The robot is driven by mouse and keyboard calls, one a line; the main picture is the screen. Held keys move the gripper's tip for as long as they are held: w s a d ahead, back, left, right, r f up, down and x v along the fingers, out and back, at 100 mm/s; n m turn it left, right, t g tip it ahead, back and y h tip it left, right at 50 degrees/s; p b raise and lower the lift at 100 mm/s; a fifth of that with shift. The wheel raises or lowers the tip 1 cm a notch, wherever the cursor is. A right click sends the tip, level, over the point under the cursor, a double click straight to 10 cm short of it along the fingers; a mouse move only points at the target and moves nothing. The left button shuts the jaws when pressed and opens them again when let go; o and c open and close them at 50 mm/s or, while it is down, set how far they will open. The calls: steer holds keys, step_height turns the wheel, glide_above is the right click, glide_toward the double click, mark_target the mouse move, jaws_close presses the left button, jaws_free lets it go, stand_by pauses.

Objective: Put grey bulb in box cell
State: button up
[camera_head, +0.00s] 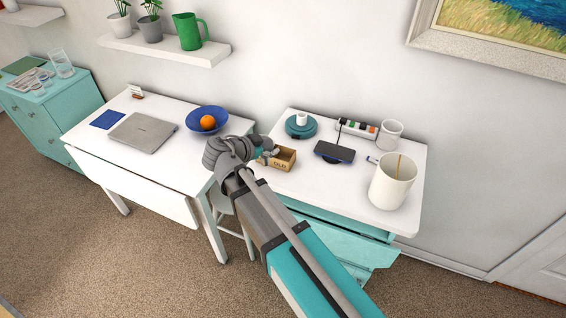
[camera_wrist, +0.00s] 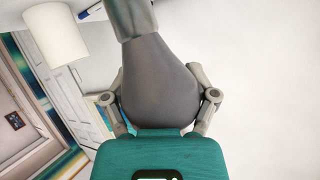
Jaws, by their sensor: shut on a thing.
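The grey bulb (camera_wrist: 158,75) fills the middle of the wrist view, with its wide dark part between my fingers and its narrower neck toward the top edge. My gripper (camera_wrist: 160,97) is shut on it, one finger on each side. In the head view my gripper (camera_head: 268,151) is at the left rim of the small brown box (camera_head: 283,164), and the bulb is too small and covered to make out clearly. The box has dark lettering on its front and stands near the left edge of the right-hand white desk. My gripper and wrist partly hide it, so its cells are unclear.
A large white pot (camera_head: 393,182) stands right. A blue bowl (camera_head: 207,120) with an orange is on the left table.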

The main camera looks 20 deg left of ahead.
stand_by(0.4)
steer(key=w+f+b, duration=0.5)
steer(key=w, duration=0.4)
steer(key=b, duration=0.4)
glide_above(288, 160)
steer(key=s, duration=0.1)
step_height(288, 160, down, 4)
steer(key=shift+a, duration=0.1)
steer(key=shift+f, duration=0.1)
steer(key=shift+w+f+b, duration=0.35)
steer(key=shift+f+b, duration=0.15)
steer(key=shift+b, duration=0.05)
steer(key=shift+f+b, duration=1.4)
steer(key=shift+b, duration=0.05)
steer(key=shift+f, duration=0.25)
